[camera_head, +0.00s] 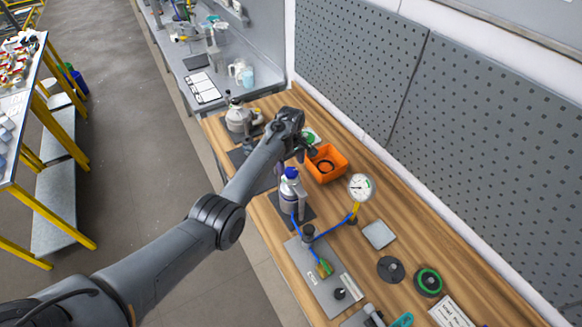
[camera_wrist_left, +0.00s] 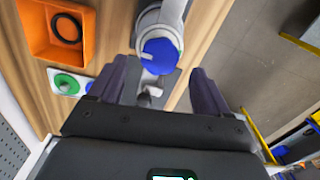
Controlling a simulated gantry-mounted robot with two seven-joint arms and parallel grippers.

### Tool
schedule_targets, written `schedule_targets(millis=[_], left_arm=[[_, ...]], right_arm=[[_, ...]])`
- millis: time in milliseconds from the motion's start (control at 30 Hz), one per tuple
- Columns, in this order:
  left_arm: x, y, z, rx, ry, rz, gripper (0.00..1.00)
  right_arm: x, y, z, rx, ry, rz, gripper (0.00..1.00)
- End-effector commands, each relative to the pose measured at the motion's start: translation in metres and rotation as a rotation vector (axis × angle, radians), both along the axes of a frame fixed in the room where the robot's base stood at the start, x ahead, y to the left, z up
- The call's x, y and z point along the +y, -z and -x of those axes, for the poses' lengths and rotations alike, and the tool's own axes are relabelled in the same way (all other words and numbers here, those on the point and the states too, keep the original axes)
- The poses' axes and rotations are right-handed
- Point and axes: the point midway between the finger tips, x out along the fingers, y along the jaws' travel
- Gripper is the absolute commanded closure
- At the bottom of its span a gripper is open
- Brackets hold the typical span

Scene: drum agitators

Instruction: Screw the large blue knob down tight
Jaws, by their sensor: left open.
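The large blue knob (camera_head: 291,173) tops a grey-white drum agitator (camera_head: 291,190) on the wooden bench. In the left wrist view the blue knob (camera_wrist_left: 160,56) shows as a round cap with a pale mark at its left edge, between and just beyond my fingertips. My left gripper (camera_head: 302,150) is above and behind the agitator in the head view, and it does not touch the knob as far as I can tell. The left wrist view shows its two dark fingers (camera_wrist_left: 156,85) spread wide with nothing held. My right gripper is not in view.
An orange bin (camera_head: 341,160) with a black ring stands right of the agitator. A pressure gauge (camera_head: 360,187) with blue tubing stands nearer. Another grey vessel (camera_head: 238,117) is farther back. A perforated panel (camera_head: 350,60) borders the bench. Bare wood (camera_head: 435,240) lies toward the right.

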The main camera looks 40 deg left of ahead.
Motion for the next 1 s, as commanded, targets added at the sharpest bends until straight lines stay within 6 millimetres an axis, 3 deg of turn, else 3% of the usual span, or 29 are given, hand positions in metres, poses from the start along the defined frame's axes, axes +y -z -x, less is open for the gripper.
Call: schedule_targets(millis=[300,667,1000], left_arm=[[0.0,0.029,0.0,0.0,-0.001,0.0,0.22],[0.0,0.032,0.0,-0.001,0.0,-0.001,0.23],[0.0,0.032,0.0,-0.001,0.0,-0.001,0.76]], right_arm=[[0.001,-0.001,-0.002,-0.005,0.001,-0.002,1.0],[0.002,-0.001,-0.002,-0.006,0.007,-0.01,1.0],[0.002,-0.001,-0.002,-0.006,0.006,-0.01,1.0]])
